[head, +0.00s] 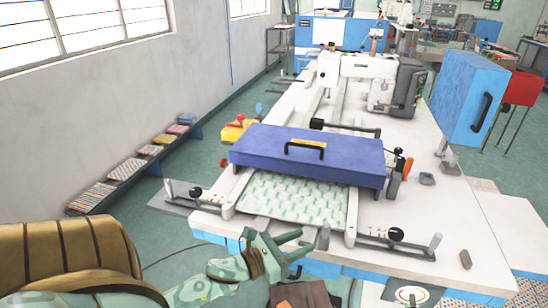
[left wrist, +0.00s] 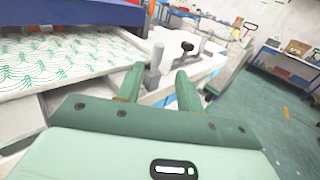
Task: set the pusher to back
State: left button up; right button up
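My left gripper (head: 292,247) is open and empty at the front edge of the white sewing table (head: 480,270). A short grey upright handle (head: 323,237) stands just beyond its fingertips. In the left wrist view this handle (left wrist: 154,66) shows beyond the gap between the two green fingers (left wrist: 158,88); I see no grip on it. To the right, a front rail carries a black knob (head: 396,234) and another grey handle (head: 435,243). A similar knob (head: 195,192) and handle (head: 168,188) are at the left. No label shows which part is the pusher. My right gripper is out of view.
A blue-purple cover (head: 270,155) with a black handle lies across the patterned white-green sheet (head: 290,200). A blue box (head: 468,95) stands at the right. A bench with folded cloths (head: 125,168) runs along the left wall. Open floor lies left of the table.

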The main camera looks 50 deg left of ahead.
pick_arm(q)
jog(key=v, duration=0.7)
jog(key=shift+s, duration=0.35)
